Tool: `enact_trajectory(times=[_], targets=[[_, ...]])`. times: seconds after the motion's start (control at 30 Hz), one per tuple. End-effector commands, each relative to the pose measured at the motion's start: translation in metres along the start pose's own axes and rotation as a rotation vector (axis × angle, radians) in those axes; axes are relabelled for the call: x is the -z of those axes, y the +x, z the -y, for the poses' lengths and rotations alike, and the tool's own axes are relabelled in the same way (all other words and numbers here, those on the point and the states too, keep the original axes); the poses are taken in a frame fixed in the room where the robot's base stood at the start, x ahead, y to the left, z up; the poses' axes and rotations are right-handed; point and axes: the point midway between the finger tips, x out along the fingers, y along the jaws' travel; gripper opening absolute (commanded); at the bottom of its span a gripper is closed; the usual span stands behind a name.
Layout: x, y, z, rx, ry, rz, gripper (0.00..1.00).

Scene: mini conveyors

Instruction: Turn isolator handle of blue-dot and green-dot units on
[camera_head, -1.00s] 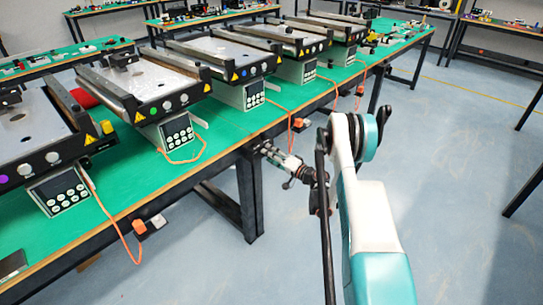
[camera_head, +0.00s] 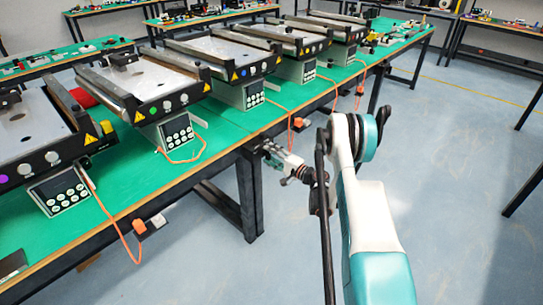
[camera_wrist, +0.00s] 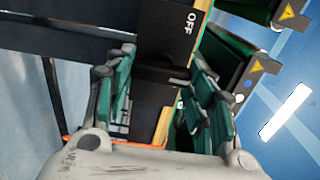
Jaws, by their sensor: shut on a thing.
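My gripper (camera_head: 270,154) is at the front edge of the green table, below the row of conveyor units. In the wrist view, its two green-padded fingers (camera_wrist: 162,85) are closed around a black isolator handle (camera_wrist: 155,76). A white "OFF" (camera_wrist: 190,22) marks the black housing beyond the handle. The green-dot unit (camera_head: 139,115) stands left of the gripper. The blue-dot unit (camera_head: 252,70) stands behind it, slightly left. The contact between fingers and handle is partly hidden.
A purple-dot unit (camera_head: 4,179) is at the far left, and more units stand to the right along the table (camera_head: 225,118). Orange cables (camera_head: 122,233) hang over the front edge. Blue floor (camera_head: 450,180) to the right is open.

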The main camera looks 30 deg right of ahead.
Motion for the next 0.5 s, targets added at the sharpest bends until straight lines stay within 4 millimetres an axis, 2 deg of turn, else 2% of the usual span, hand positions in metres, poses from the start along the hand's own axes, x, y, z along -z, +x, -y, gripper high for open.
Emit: enact_trajectory(times=[0.27,0.3,0.33,0.37,0.5], targets=[[0.001,-0.0006,-0.0003,0.0,0.001,-0.002,0.26],[0.001,-0.0006,-0.0003,0.0,0.001,-0.002,0.59],[0.001,-0.0006,-0.0003,0.0,0.001,-0.002,0.66],[0.0009,-0.0006,-0.0003,0.0,0.001,-0.002,0.7],[0.0005,-0.0004,-0.0002,0.0,0.0,-0.001,0.7]])
